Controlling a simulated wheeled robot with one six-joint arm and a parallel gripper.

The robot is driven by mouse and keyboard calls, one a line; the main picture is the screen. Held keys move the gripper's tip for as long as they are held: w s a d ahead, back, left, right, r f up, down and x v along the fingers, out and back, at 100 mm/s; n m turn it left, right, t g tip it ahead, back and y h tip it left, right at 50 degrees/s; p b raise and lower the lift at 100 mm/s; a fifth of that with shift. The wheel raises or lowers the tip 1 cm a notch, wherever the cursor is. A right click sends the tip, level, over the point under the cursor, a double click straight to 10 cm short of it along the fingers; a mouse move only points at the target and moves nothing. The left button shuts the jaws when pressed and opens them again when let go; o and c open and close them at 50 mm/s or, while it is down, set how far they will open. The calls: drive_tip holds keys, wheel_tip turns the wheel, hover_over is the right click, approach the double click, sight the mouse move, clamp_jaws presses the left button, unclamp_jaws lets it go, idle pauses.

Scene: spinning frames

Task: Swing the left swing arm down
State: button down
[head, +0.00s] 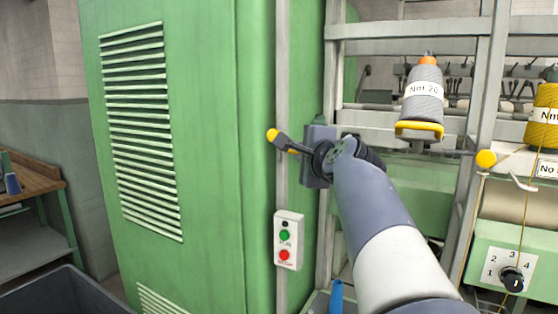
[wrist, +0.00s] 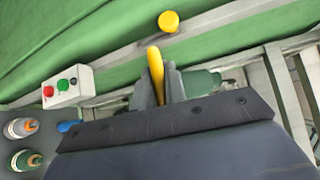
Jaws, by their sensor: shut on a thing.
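My gripper (wrist: 157,75) is shut on a narrow yellow handle (wrist: 154,62), which stands upright between its fingers in the wrist view. In the head view my gripper (head: 290,147) is in front of the green cabinet's right edge, and a bit of the yellow handle (head: 293,152) shows between the fingers. A round yellow knob (head: 272,134) is just beyond the fingertips; it also shows in the wrist view (wrist: 168,21), apart from the handle. The rest of the left swing arm is hidden behind my gripper and wrist, so its angle cannot be told.
A green cabinet (head: 200,150) fills the left. A switch box (head: 289,240) with green and red buttons is below my gripper. To the right, a grey cone (head: 424,92) stands above a yellow loop handle (head: 420,128), near another yellow knob (head: 486,158). A grey post (head: 488,80) stands there.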

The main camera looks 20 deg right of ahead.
wheel_tip(320, 180, down, 13)
drive_tip(key=n+t+b, duration=0.1)
drive_tip(key=b, duration=1.6)
drive_tip(key=shift+w+d+f+n+t+h+b, duration=0.2)
drive_tip(key=shift+w+d+n+t+h+b, duration=0.15)
drive_tip(key=shift+d+t+b, duration=0.1)
drive_tip(key=c, duration=1.5)
unclamp_jaws()
drive_tip(key=shift+o, duration=0.2)
drive_tip(key=shift+s, duration=0.1)
